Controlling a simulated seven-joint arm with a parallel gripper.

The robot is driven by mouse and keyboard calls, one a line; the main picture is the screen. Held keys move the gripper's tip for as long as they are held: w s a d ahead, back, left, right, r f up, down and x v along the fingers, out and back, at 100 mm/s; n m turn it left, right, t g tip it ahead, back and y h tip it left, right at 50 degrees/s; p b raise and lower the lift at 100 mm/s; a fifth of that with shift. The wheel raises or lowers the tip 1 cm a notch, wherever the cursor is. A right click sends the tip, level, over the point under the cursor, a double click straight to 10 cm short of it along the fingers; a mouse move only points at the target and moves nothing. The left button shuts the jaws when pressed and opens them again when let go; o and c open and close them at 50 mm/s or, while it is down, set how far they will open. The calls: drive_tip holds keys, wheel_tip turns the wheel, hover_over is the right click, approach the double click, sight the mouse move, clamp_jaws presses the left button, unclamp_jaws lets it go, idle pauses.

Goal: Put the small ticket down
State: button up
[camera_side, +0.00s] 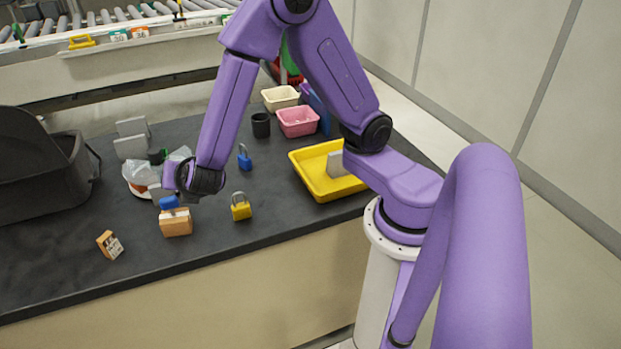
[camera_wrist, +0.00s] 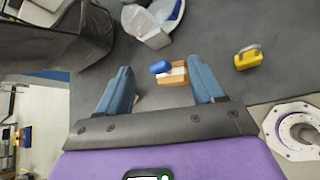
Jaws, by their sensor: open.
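A wooden block (camera_side: 176,223) stands on the dark worktop, with a pale strip on its top and a blue piece (camera_side: 169,202) above it. In the wrist view the same block (camera_wrist: 174,79) shows between and just beyond the fingertips, with the blue piece (camera_wrist: 160,67) beside the pale strip. I cannot tell whether that strip is the small ticket. A small tan block with a printed white label (camera_side: 110,245) leans on the worktop at the front left. My gripper (camera_wrist: 162,85) is open, its two blue-grey fingers wide apart above the block. Nothing shows held between them.
A yellow padlock (camera_side: 241,207) stands right of the block; a blue padlock (camera_side: 244,157) is behind. A yellow tray (camera_side: 311,175) lies to the right, a black bin (camera_side: 50,170) to the left. A white dish with a clear bag (camera_side: 137,172) sits close behind my gripper.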

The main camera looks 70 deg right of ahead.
drive_tip(key=s+d+r+m+g+y, duration=0.2)
drive_tip(key=s+m+g+y, duration=0.1)
drive_tip(key=s, duration=1)
drive_tip(key=s+d+r+m+g+y, duration=0.2)
drive_tip(key=s+m+g, duration=0.4)
drive_tip(key=s, duration=0.7)
drive_tip(key=m+y, duration=0.1)
drive_tip(key=m, duration=0.1)
drive_tip(key=shift+s+r+m, duration=0.3)
